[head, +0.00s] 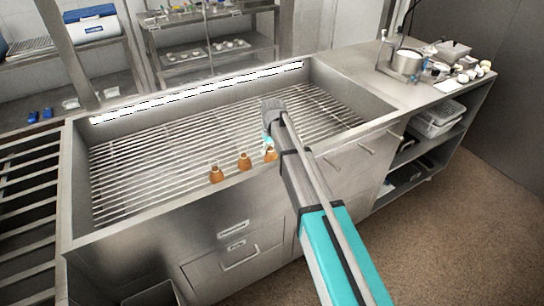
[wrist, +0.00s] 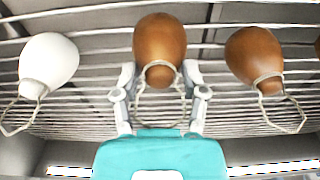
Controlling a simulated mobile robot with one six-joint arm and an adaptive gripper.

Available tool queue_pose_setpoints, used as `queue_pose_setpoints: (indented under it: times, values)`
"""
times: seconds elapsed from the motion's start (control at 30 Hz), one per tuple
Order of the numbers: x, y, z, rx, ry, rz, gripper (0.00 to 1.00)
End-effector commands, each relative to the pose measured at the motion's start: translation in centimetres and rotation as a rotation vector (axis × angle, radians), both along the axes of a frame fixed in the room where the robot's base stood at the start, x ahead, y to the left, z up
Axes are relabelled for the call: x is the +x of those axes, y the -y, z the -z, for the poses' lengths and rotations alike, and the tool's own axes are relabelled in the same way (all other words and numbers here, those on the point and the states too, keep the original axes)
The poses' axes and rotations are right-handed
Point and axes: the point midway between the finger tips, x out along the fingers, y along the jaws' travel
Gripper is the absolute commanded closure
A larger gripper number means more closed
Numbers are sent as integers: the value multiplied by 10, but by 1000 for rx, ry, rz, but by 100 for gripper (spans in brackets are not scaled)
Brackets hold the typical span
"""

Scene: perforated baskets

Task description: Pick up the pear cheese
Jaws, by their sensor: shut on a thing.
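Three brown pear cheeses show in the head view along the near side of the wire rack. The rightmost pear cheese (head: 270,155) is at my gripper (head: 268,142). In the wrist view this brown pear cheese (wrist: 159,45), with a string loop at its narrow neck, sits between the two fingers of my gripper (wrist: 159,76). The fingers are shut on it near the neck. Another brown pear cheese (wrist: 256,58) hangs to the right in the wrist view, and a white one (wrist: 47,62) to the left, both with string loops. The white one is hidden in the head view.
The rack of bars (head: 150,165) lies inside a steel basin with raised walls (head: 345,88). The other pear cheeses (head: 244,161) (head: 216,174) stand close beside the held one. A counter with a pot (head: 406,62) and small items is at the right.

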Motion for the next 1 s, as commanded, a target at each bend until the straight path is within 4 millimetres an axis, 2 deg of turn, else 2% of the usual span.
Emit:
queue_pose_setpoints:
  times: [0.47,0.67,1.0]
  values:
    - [0,0,-5,0,0,0,97]
    - [0,1,-17,0,0,1,97]
    - [0,1,-51,0,0,1,97]
